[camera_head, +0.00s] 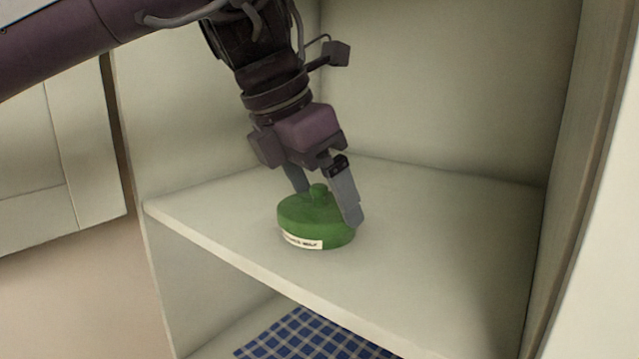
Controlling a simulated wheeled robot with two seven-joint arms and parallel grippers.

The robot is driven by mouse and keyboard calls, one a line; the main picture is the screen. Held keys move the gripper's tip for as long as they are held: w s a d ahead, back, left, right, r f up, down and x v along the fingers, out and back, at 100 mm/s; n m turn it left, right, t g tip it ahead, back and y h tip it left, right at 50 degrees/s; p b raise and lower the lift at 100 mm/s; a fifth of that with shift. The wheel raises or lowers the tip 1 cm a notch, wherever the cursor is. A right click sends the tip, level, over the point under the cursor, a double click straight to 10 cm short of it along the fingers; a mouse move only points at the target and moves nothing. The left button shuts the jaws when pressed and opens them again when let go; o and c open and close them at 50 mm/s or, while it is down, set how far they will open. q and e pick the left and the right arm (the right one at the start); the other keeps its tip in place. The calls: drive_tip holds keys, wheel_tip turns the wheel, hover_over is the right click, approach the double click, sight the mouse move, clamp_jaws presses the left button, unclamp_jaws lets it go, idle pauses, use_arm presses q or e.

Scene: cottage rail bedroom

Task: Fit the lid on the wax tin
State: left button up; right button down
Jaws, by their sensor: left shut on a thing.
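The green round lid (298,208) with a small knob on top sits level on the wax tin (302,241), which is green too and has a white label. Lid and tin look like one squat body, and I cannot make out the seam between them. The tin stands upright on the shelf. My left gripper (328,205) comes down from above and is shut on the lid, with one finger behind it and the other at its right side. The exact contact of the rear finger is hidden. My right gripper is not in view.
The pale shelf board (430,235) is bare around the tin, with walls at the back and right. Its front edge lies just before the tin. A blue checked cloth (305,338) lies on the level below. A panelled door (70,160) is at the left.

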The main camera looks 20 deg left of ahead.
use_arm(q)
drive_tip(key=shift+f, duration=0.2)
idle(0.6)
drive_tip(key=o, duration=0.7)
drive_tip(key=shift+r+p, duration=0.1)
drive_tip(key=shift+p, duration=0.2)
drive_tip(key=v, duration=0.7)
drive_tip(key=shift+s+r+p, duration=0.2)
drive_tip(key=shift+r+p, duration=0.1)
drive_tip(key=shift+w+a, duration=0.1)
